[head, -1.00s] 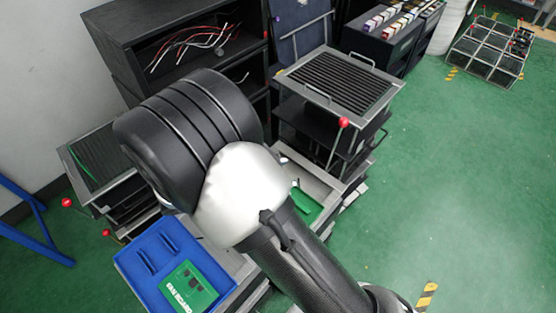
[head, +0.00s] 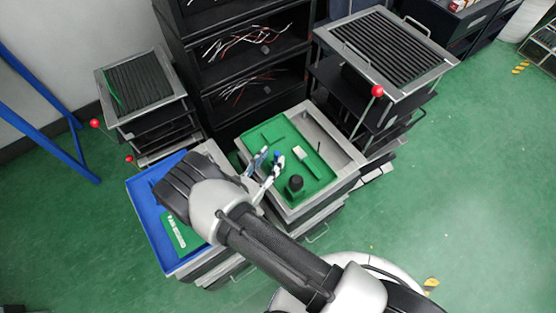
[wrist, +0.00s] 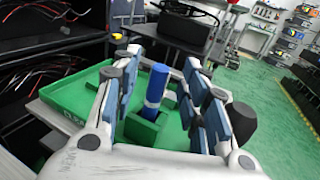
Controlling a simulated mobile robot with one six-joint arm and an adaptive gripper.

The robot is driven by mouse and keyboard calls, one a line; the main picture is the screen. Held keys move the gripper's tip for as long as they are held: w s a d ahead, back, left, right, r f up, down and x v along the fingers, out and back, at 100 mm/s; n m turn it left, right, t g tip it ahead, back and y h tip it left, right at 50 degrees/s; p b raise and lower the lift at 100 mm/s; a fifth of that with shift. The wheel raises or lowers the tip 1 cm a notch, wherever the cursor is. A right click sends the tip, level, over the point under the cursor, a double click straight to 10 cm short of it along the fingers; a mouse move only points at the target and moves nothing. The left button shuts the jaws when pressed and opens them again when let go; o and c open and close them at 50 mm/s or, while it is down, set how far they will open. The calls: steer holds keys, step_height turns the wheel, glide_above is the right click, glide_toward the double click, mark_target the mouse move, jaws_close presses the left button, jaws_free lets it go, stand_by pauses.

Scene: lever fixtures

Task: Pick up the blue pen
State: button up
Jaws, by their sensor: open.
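The blue pen (wrist: 156,84) stands roughly upright in the wrist view, a thick blue cylinder with a pale band low on it, at a green holder (wrist: 147,128) in the green tray. My gripper (wrist: 165,75) is open, with its blue-padded fingers on either side of the pen. I cannot tell whether either pad touches it. In the head view my gripper (head: 266,165) is over the left part of the green tray (head: 325,178), and the pen's blue top (head: 277,156) shows beside the fingers. Its lower part is hard to make out there.
A black knob-like cylinder (head: 296,183) stands close to my gripper's right; it also shows in the wrist view (wrist: 243,122). A pale block (head: 303,151) lies in the tray. A blue tray (head: 150,232) is at left. A red-knobbed lever (head: 377,91) stands at right.

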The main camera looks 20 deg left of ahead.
mark_target(275, 155)
steer(key=x, duration=0.4)
steer(key=shift+d+f+b, duration=0.1)
steer(key=shift+b, duration=0.3)
steer(key=shift+s, duration=0.1)
steer(key=shift+c, duration=0.5)
steer(key=c, duration=0.8)
